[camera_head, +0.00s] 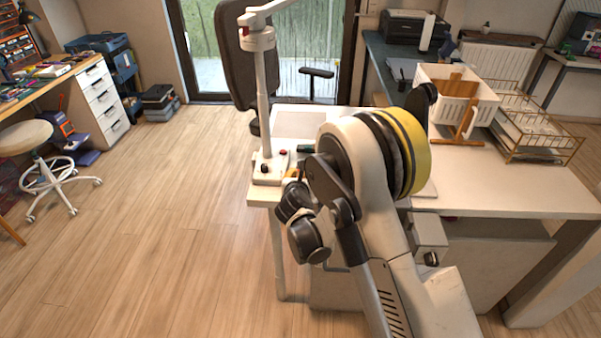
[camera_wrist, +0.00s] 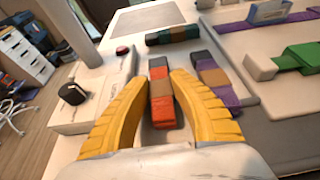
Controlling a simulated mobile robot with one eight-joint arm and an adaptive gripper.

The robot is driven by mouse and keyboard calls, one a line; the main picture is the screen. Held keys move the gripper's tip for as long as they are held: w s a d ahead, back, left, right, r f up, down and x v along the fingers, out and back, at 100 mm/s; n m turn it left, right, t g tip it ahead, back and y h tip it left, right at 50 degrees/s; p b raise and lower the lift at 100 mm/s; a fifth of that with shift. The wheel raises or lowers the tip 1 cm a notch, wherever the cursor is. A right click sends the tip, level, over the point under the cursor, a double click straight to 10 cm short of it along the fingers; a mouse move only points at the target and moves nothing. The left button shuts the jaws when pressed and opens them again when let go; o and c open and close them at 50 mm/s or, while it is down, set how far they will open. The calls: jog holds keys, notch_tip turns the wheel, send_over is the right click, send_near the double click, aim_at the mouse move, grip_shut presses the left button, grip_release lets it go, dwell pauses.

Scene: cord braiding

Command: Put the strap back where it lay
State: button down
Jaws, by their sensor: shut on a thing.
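In the wrist view my gripper (camera_wrist: 160,82) has two yellow fingers shut on a short red-orange strap (camera_wrist: 163,112) with a brown band and a dark far end. The strap points away from me between the fingers, over the white tabletop (camera_head: 540,193). I cannot tell whether it touches the table. A purple strap (camera_wrist: 213,78) with a brown band lies just to its right. A dark green strap (camera_wrist: 172,36) lies crosswise beyond its far end. In the head view my own arm covers most of the gripper and the straps.
A white lamp base (camera_head: 268,168) with a post stands left of the gripper; its dark knob (camera_wrist: 72,94) shows in the wrist view. A green piece (camera_wrist: 300,57) and a blue clip (camera_wrist: 268,12) sit to the right. A white basket (camera_head: 455,95) and wire rack (camera_head: 535,130) stand farther right.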

jog(key=c, duration=1.5)
grip_release()
